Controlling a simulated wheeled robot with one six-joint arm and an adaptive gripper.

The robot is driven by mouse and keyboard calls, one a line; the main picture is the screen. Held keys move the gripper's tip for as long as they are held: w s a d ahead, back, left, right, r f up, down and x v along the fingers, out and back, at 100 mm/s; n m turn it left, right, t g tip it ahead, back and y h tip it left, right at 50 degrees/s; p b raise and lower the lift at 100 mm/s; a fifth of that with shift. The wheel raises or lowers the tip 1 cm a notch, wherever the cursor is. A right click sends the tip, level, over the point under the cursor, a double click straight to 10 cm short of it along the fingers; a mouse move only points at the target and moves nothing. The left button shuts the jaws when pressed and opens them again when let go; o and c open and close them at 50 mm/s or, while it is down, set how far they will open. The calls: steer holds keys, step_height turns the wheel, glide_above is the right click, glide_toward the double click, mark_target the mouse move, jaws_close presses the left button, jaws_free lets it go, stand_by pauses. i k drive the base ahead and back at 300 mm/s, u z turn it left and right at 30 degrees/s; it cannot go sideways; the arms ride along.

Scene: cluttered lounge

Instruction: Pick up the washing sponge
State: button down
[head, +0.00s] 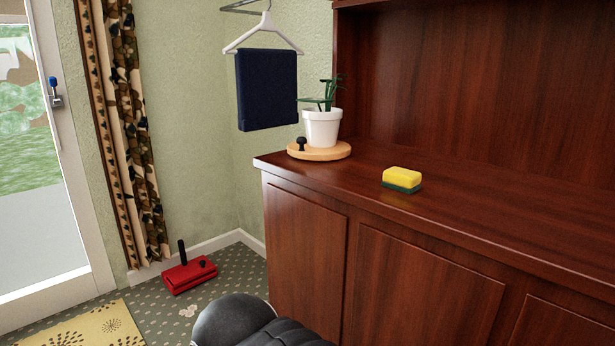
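The washing sponge (402,178) is a small yellow block with a dark green scouring layer underneath. It lies flat on the top of the dark wooden cabinet (480,212), a little back from the front edge. Nothing touches it. A dark rounded part at the bottom of the head view seems to be part of my arm, in front of the cabinet and below its top. My gripper's fingers do not show.
A white potted plant (322,128) stands on a round wooden board (334,154) left of the sponge. A dark blue cloth (267,90) hangs from a white hanger (262,36). A red object (188,275) lies on the floor. The cabinet top right of the sponge is clear.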

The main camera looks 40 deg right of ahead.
mark_target(407, 182)
steer(key=z, duration=1.9)
